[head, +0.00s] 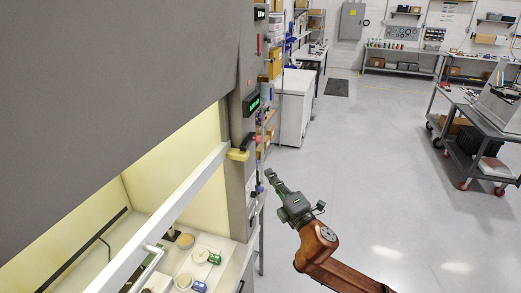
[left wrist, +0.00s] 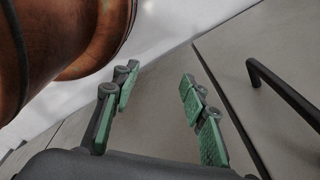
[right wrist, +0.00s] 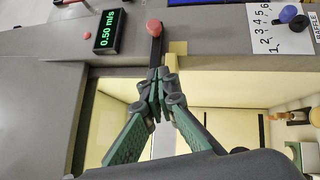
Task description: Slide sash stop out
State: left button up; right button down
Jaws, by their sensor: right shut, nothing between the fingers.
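The sash stop is on the fume hood's right post: a dark bar (right wrist: 155,50) ending in a red knob (right wrist: 154,28), beside a yellow block (right wrist: 178,48). In the head view the red knob (head: 258,139) and yellow block (head: 238,154) sit at the right end of the sash's pale bottom rail (head: 180,203). My right gripper (head: 270,175) is shut and empty, below and right of the knob in the head view. In the right wrist view its fingertips (right wrist: 160,76) meet at the bar's lower end; contact is unclear. My left gripper (left wrist: 158,78) is open and empty, seen only in its wrist view.
A green display (right wrist: 108,30) and a numbered card (right wrist: 275,27) are on the hood front. Dishes and vials (head: 198,257) stand inside the hood. A black handle (left wrist: 285,90) is near my left gripper. The floor at right is clear up to a cart (head: 480,130).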

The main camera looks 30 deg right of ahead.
jog(key=p, duration=0.3)
send_near(256, 142)
jog(key=w+a, duration=0.3)
jog(key=shift+w+d+r, duration=0.25)
jog(key=shift+w+d, duration=0.2)
jog(key=shift+w, duration=0.1)
jog(key=shift+w+d+r, duration=0.2)
jog(key=shift+w+d, duration=0.3)
jog(key=shift+w+d+r+p, duration=0.1)
jog(key=shift+w+d+p, duration=0.2)
jog(key=shift+d, duration=0.2)
jog(key=shift+w, duration=0.15)
jog(key=shift+d, duration=0.15)
jog(key=w+d, duration=0.3)
jog(key=shift+d+r, duration=0.15)
jog(key=shift+d, duration=0.2)
